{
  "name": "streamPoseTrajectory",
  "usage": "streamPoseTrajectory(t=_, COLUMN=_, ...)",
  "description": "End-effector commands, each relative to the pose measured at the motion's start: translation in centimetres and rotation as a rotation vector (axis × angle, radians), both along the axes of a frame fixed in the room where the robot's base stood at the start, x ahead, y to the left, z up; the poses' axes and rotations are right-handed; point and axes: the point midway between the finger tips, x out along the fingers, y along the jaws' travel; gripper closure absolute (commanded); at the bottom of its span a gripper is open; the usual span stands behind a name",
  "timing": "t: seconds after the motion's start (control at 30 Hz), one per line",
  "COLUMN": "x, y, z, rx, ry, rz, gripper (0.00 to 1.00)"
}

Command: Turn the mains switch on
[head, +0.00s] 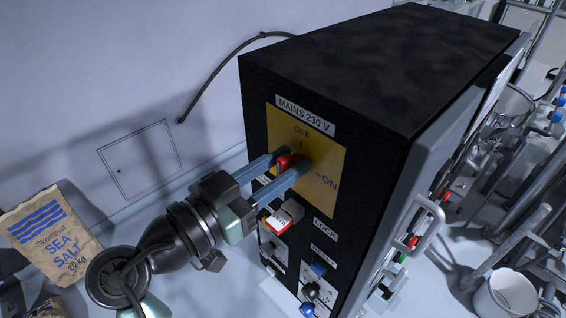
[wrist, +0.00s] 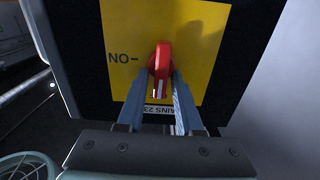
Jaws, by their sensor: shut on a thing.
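The mains switch is a red knob (head: 286,162) on a yellow plate (head: 331,160) on the front of a black cabinet. The plate reads OFF at the top and ON at the right, under a MAINS 230 V label (head: 305,114). My gripper (head: 296,159) is shut on the knob, one blue-grey finger on each side. In the wrist view, which is turned upside down, the red knob (wrist: 160,62) stands between the fingertips. Its long part runs toward the MAINS label, in line with OFF, not toward ON.
Below the plate are a grey block with a red and white tag (head: 279,225), a LOCK label (head: 325,230) and several knobs. The cabinet door (head: 414,170) is at the right. A sea salt sack (head: 50,235) stands at the left.

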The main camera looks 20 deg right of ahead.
Motion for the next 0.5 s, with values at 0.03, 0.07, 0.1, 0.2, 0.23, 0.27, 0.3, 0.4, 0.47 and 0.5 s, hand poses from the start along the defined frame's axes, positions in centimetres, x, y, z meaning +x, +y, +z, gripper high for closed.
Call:
streamPoseTrajectory(t=0.03, x=-0.01, y=0.01, z=-0.14, rx=0.002, ry=-0.005, rz=0.0, gripper=1.0)
streamPoseTrajectory(t=0.07, x=-0.01, y=0.01, z=-0.18, rx=0.003, ry=-0.009, rz=0.0, gripper=1.0)
streamPoseTrajectory(t=0.1, x=-0.02, y=0.01, z=-0.25, rx=0.006, ry=-0.016, rz=0.0, gripper=1.0)
streamPoseTrajectory(t=0.2, x=-0.04, y=0.01, z=-0.19, rx=0.011, ry=-0.027, rz=0.0, gripper=1.0)
streamPoseTrajectory(t=0.23, x=-0.05, y=0.0, z=-0.17, rx=0.012, ry=-0.029, rz=0.0, gripper=1.0)
streamPoseTrajectory(t=0.27, x=-0.06, y=0.0, z=-0.18, rx=0.013, ry=-0.032, rz=0.0, gripper=1.0)
streamPoseTrajectory(t=0.3, x=-0.06, y=0.0, z=-0.2, rx=0.014, ry=-0.034, rz=0.0, gripper=1.0)
streamPoseTrajectory(t=0.4, x=-0.09, y=-0.01, z=-0.27, rx=0.019, ry=-0.045, rz=0.0, gripper=1.0)
streamPoseTrajectory(t=0.47, x=-0.11, y=-0.02, z=-0.35, rx=0.022, ry=-0.056, rz=0.0, gripper=1.0)
streamPoseTrajectory(t=0.5, x=-0.11, y=-0.02, z=-0.4, rx=0.025, ry=-0.064, rz=0.0, gripper=1.0)
